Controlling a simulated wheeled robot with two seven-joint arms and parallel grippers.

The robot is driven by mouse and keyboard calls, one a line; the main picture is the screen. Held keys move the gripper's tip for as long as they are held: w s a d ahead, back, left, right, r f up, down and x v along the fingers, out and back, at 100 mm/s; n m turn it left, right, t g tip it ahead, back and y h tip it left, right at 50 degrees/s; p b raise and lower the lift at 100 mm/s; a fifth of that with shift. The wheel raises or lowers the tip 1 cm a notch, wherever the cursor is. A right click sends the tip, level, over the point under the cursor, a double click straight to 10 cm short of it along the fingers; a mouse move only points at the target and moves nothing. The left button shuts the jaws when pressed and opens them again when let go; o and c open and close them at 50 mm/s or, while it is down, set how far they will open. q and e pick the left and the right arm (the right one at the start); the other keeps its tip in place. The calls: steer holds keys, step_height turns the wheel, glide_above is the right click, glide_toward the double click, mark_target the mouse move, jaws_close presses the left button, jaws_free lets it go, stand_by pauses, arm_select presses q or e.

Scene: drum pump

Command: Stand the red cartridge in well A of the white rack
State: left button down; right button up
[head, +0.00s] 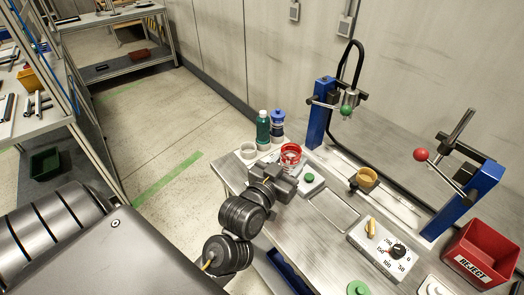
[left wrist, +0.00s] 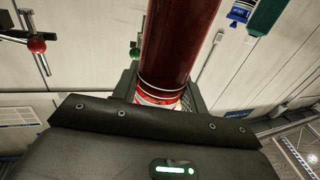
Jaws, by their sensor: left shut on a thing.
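My left gripper (head: 290,168) reaches over the far left part of the metal bench. It is shut on the red cartridge (head: 291,153), whose red and white end shows just beyond the jaws. In the left wrist view the cartridge (left wrist: 178,45) is a dark red cylinder with a pale band near the jaws (left wrist: 160,95), running out of the top of the picture. Its far end is out of that view. I cannot make out the white rack or well A in either view. My right gripper is not in view.
A green bottle (head: 263,127), a blue-capped bottle (head: 278,122) and a white cup (head: 248,150) stand close beside the gripper. Two blue press stands (head: 318,118) (head: 478,200), a dial box (head: 385,250) and a red REJECT bin (head: 482,250) occupy the bench to the right.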

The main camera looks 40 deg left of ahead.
arm_select(q)
steer(key=w+a+r+n+y, duration=0.1)
steer(key=a+r, duration=0.1)
steer(key=a, duration=0.5)
steer(key=w+a+r+y, duration=0.1)
steer(key=a+r, duration=0.2)
steer(key=a, duration=0.4)
steer(key=w+a+f+p, duration=0.4)
steer(key=w+a+f, duration=0.5)
steer(key=f, duration=0.4)
steer(key=shift+w+a+p, duration=0.25)
steer(key=shift+w+p, duration=0.1)
steer(key=shift+w, duration=0.05)
steer(key=shift+f, duration=0.15)
steer(key=shift+f, duration=0.15)
steer(key=c, duration=0.8)
jaws_free()
steer(key=shift+o, duration=0.2)
